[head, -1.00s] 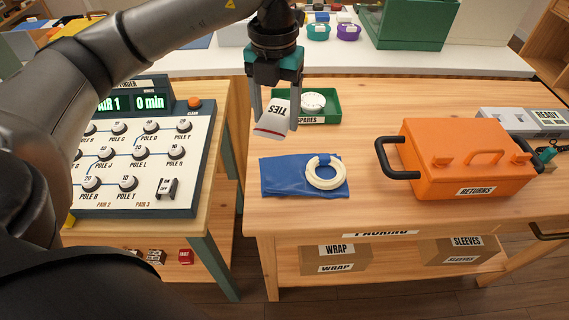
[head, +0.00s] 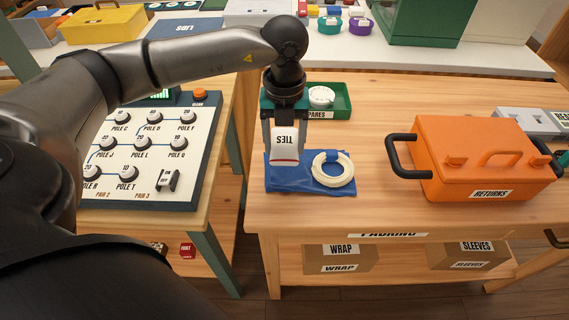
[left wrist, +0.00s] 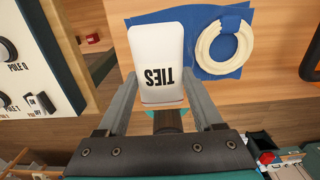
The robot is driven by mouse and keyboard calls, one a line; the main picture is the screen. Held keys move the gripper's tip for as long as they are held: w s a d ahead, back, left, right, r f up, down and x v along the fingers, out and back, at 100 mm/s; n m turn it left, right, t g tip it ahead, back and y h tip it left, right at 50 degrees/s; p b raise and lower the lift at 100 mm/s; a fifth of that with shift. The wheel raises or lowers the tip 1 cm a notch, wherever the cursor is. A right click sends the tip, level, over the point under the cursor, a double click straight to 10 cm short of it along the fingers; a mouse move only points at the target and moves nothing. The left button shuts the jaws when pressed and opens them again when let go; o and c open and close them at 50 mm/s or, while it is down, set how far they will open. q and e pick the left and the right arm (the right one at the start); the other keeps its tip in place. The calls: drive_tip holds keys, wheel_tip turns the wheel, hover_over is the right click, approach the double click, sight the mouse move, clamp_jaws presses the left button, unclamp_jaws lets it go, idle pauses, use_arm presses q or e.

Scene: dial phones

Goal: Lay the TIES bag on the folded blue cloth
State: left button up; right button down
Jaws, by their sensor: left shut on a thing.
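The white TIES bag (head: 285,146) hangs between the fingers of my left gripper (head: 286,140), which is shut on it. The bag also shows in the left wrist view (left wrist: 157,62), its label facing the camera. The folded blue cloth (head: 285,181) lies on the wooden bench, and the bag is over its left part in the head view. I cannot tell whether the bag touches the cloth. A cream coil with a blue band (head: 333,182) lies on the cloth's right part. The cloth shows beside the bag in the left wrist view (left wrist: 190,66). My right gripper is out of view.
A green SPARES tray (head: 342,112) with a white round item (head: 321,96) stands behind the cloth. An orange RETURNS case (head: 478,165) with black handles stands to the right. A dial panel (head: 150,150) is on the left table. Bare wood lies between coil and case.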

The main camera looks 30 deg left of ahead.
sight(284, 174)
use_arm(q)
drive_tip(key=shift+f, duration=0.35)
wheel_tip(284, 174, down, 6)
drive_tip(key=shift+r+b, duration=0.2)
drive_tip(key=shift+b, duration=0.45)
drive_tip(key=shift+f, duration=0.2)
drive_tip(key=shift+f+b, duration=0.4)
drive_tip(key=o, duration=1.4)
drive_tip(key=shift+c, duration=0.2)
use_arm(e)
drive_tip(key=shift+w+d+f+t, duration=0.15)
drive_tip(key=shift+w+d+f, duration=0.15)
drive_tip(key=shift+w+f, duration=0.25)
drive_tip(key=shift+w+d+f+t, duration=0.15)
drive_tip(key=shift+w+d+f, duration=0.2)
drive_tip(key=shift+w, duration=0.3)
use_arm(q)
drive_tip(key=shift+r, duration=0.1)
